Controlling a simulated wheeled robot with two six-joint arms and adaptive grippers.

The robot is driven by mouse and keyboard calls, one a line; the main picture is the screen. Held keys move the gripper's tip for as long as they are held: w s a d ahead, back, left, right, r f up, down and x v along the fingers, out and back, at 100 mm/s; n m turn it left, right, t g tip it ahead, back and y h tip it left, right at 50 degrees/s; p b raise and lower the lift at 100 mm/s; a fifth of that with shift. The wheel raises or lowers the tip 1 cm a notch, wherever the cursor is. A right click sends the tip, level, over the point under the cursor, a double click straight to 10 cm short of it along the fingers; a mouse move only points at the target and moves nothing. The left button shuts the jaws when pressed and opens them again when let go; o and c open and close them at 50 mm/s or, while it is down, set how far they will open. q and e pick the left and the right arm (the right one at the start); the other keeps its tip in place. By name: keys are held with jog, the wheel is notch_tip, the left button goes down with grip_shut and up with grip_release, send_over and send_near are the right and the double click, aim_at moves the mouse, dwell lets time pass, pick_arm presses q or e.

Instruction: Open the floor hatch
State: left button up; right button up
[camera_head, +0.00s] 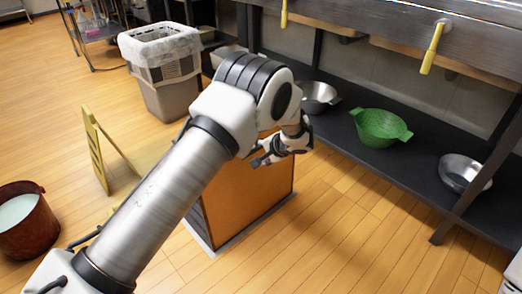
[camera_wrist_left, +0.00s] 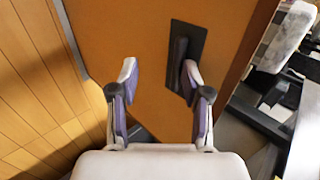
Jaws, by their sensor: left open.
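The hatch panel (camera_head: 255,205) is an orange-brown board that stands steeply up from the wood floor, with a pale strip along its bottom edge. My left arm hides much of its upper part. My left gripper (camera_head: 272,157) is at the panel's upper part. In the left wrist view the panel (camera_wrist_left: 150,105) fills the middle, with a black handle plate (camera_wrist_left: 188,45) on its face. My left gripper (camera_wrist_left: 159,75) is open there, its right finger overlapping the handle's lower end. I cannot tell whether they touch. My right gripper does not show.
A yellow floor sign (camera_head: 95,150) and a rusty bucket (camera_head: 25,222) stand at left. A lined bin (camera_head: 168,95) is behind. A dark low shelf (camera_head: 345,150) at right holds a green colander (camera_head: 380,127) and metal bowls. Floor right of the panel is clear.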

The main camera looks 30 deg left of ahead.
pick_arm(q)
jog(key=shift+s+f, duration=0.15)
jog(key=shift+f, duration=0.35)
jog(key=v, duration=1.2)
jog(key=shift+r, duration=0.25)
jog(key=shift+f, duration=0.1)
